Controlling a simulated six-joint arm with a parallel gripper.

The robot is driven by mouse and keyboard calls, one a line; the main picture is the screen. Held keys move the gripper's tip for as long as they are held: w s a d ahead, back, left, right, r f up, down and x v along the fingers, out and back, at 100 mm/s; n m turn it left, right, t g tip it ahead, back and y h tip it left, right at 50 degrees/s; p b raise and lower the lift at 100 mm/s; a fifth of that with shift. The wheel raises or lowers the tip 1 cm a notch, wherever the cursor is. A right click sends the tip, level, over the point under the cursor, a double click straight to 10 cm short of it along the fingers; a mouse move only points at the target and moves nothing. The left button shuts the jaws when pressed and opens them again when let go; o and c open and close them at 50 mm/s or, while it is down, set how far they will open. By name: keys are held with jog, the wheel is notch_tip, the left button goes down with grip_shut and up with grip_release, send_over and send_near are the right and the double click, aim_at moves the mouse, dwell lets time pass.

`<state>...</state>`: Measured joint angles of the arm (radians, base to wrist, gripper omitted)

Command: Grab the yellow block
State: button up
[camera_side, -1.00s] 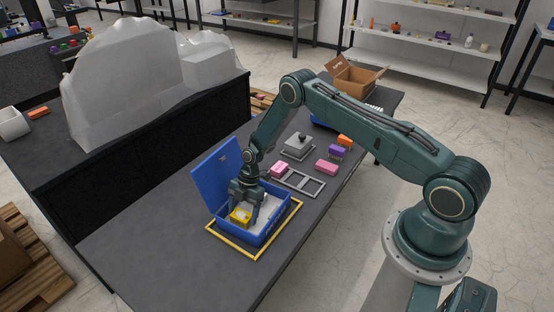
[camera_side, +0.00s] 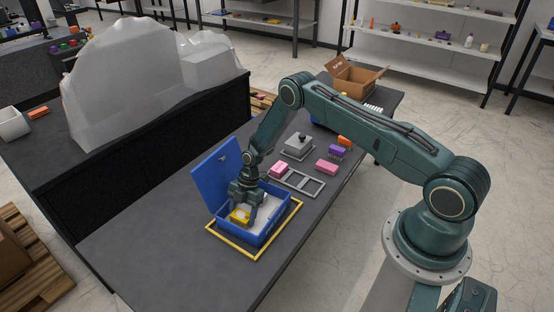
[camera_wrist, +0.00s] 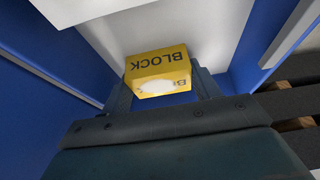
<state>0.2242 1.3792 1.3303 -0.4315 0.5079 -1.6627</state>
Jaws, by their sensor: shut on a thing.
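The yellow block (camera_side: 240,216) is inside the open blue box (camera_side: 262,236), whose lid (camera_side: 216,172) stands up at the back left. In the wrist view the yellow block (camera_wrist: 158,72) shows the word BLOCK and sits between the fingers, above a white floor (camera_wrist: 160,28). My gripper (camera_side: 242,212) reaches down into the box and is shut on the yellow block. It also shows in the wrist view (camera_wrist: 162,92), with a finger on each side of the block. Whether the block touches the box floor is hard to tell.
A yellow frame (camera_side: 232,250) surrounds the box on the dark table. To the right are a grey rack (camera_side: 311,186), pink blocks (camera_side: 326,167), a purple block (camera_side: 337,151), an orange block (camera_side: 345,141) and a grey lidded piece (camera_side: 298,145). The table's near left is clear.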

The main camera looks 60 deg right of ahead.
aim_at(242, 213)
jog(key=shift+r, duration=0.1)
notch_tip(242, 213, up, 20)
dwell(0.9)
dwell(0.6)
